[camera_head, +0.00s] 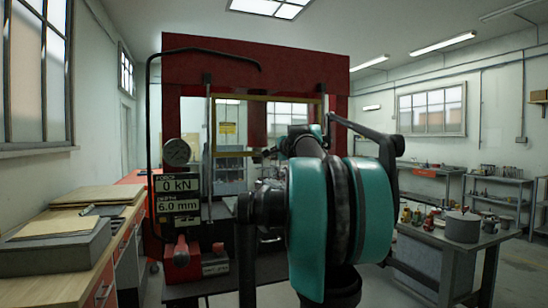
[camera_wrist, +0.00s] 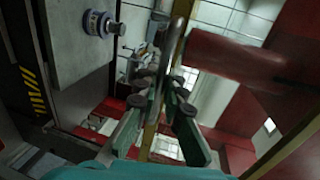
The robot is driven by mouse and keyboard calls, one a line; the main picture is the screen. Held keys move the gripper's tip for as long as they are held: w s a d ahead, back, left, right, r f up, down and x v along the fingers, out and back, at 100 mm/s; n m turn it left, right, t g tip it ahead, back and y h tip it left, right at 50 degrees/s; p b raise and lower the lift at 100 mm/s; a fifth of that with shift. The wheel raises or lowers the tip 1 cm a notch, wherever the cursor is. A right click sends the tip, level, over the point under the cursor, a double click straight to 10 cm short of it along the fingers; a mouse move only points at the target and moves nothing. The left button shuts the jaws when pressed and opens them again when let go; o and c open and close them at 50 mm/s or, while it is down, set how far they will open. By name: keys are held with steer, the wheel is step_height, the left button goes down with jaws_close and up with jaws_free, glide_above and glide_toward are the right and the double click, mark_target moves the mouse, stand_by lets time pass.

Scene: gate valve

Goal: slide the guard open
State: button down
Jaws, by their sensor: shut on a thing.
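The guard is a clear panel in a yellow frame (camera_head: 233,154) on the front of the red press (camera_head: 255,44). In the wrist view a yellow frame edge (camera_wrist: 153,128) runs upward behind my fingers. A grey curved bar handle (camera_wrist: 178,42) comes down between my fingertips. My gripper (camera_wrist: 165,95) is shut on this handle, with green fingers and dark round pads on either side of it. In the head view my teal arm hides most of my gripper and the handle, at the guard's middle height.
A gauge (camera_head: 177,151) and a display reading 0 kN and 6.0 mm (camera_head: 179,194) are on the press's left side. A wooden bench (camera_head: 55,285) stands at left.

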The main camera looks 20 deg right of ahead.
steer(key=c, duration=1.6)
jaws_free()
steer(key=v, duration=1.2)
steer(key=s+a+f+n+g+y, duration=0.15)
steer(key=a+f+n, duration=0.3)
steer(key=f, duration=0.65)
steer(key=s+a+f+n+g+y, duration=0.1)
steer(key=s+a+f+n+g, duration=0.15)
steer(key=a+f, duration=0.65)
steer(key=s+a+f+n+g+y, duration=0.1)
steer(key=s+a+f+n+g, duration=0.2)
steer(key=f, duration=1.1)
steer(key=s+a+f+n+g+h, duration=0.1)
steer(key=s+f+n, duration=0.3)
steer(key=s+f, duration=0.6)
steer(key=s+f+n+g+h, duration=0.2)
steer(key=s+f, duration=0.8)
steer(key=f, duration=0.5)
steer(key=shift+a+f+n+g, duration=0.2)
steer(key=shift+a+n+g, duration=0.15)
steer(key=shift+n+g, duration=0.5)
